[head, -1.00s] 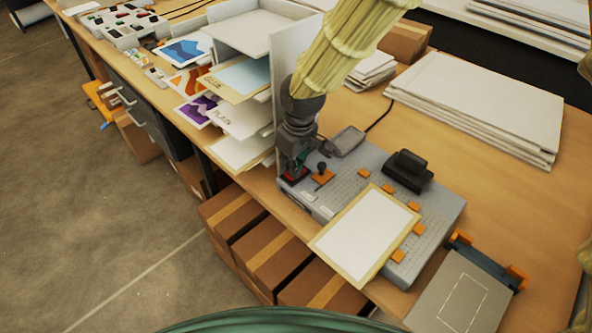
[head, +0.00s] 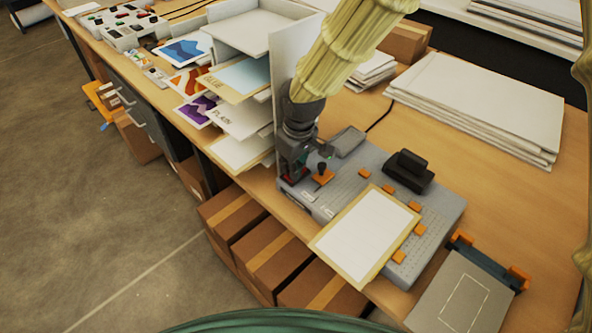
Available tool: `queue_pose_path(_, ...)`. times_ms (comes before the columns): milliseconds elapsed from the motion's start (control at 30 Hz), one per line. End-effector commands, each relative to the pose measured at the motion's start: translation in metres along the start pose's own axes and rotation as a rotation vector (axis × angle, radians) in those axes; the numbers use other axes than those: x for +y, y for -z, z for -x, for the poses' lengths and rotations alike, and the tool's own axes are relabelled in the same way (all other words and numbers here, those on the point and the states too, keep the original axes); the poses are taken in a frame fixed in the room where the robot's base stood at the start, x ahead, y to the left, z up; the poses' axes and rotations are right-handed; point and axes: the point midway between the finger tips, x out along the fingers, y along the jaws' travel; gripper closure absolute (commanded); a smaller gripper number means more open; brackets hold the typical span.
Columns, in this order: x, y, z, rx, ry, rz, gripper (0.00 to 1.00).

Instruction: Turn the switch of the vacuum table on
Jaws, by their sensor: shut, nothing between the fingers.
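The vacuum table (head: 347,173) is a grey perforated block on the wooden bench, with orange tabs around a framed white sheet (head: 365,235) that overhangs its front edge. At its left end is a red patch, apparently the switch (head: 293,174), mostly covered by my gripper. An orange piece with a black knob (head: 323,174) stands just to the right of it. My gripper (head: 292,171) points down over the red part, fingers shut with nothing between them. Whether the fingertips touch the switch, and which way it is set, I cannot tell.
A paper rack (head: 238,118) with labelled shelves and an upright panel stands close left of my gripper. A black block (head: 408,171) sits on the table's back edge. A stack of white boards (head: 480,105) lies behind, and a grey jig (head: 455,295) at right front.

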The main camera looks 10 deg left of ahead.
Motion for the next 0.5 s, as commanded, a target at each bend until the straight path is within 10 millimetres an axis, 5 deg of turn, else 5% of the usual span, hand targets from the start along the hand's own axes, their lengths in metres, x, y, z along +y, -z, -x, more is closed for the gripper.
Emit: queue_pose_path(500, 0.0, 0.005, 0.029, 0.001, -0.001, 0.0, 1.0)
